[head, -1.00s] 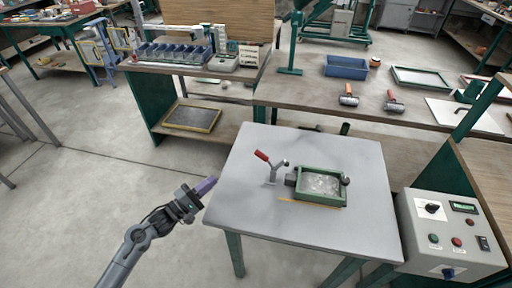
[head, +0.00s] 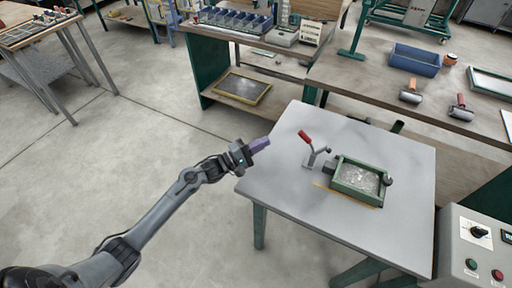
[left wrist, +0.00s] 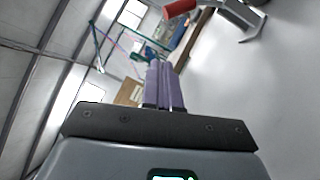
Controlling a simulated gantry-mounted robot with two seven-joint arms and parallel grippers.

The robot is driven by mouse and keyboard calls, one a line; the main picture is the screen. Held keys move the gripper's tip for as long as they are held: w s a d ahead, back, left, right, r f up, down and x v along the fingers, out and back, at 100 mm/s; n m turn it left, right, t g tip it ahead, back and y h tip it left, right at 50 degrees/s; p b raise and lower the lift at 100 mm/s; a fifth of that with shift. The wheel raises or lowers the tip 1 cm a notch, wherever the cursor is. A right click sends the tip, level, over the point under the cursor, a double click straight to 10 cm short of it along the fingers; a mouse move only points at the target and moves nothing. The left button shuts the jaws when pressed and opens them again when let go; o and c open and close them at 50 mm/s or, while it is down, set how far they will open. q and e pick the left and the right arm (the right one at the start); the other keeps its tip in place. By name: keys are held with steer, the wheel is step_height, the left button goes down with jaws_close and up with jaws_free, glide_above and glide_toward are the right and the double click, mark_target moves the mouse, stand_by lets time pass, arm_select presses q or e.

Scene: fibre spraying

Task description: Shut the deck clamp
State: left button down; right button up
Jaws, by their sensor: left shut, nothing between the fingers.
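The deck clamp (head: 316,153) stands on the grey table (head: 290,185), its red handle (head: 305,136) raised and slanting up to the left. It also shows in the left wrist view, with its red handle (left wrist: 180,8) at the top. Beside it on the right sits a green-framed tray (head: 359,178) with a pale grey, speckled surface. My left gripper (head: 262,144) has purple fingers, shut and empty. It is at the table's left edge, left of the clamp and apart from it. The fingers also show in the left wrist view (left wrist: 165,84). My right gripper is not in view.
A control box (head: 478,245) with buttons and a knob stands at the table's right. A wooden bench behind holds a blue bin (head: 415,60) and rollers (head: 410,92). The table's front left surface is clear.

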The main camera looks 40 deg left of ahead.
arm_select(q)
steer(key=w+d+r, duration=0.2)
steer(key=w+d, duration=0.4)
steer(key=shift+w+r+b, duration=0.15)
steer(key=shift+r+b, duration=0.05)
steer(key=shift+b, duration=0.1)
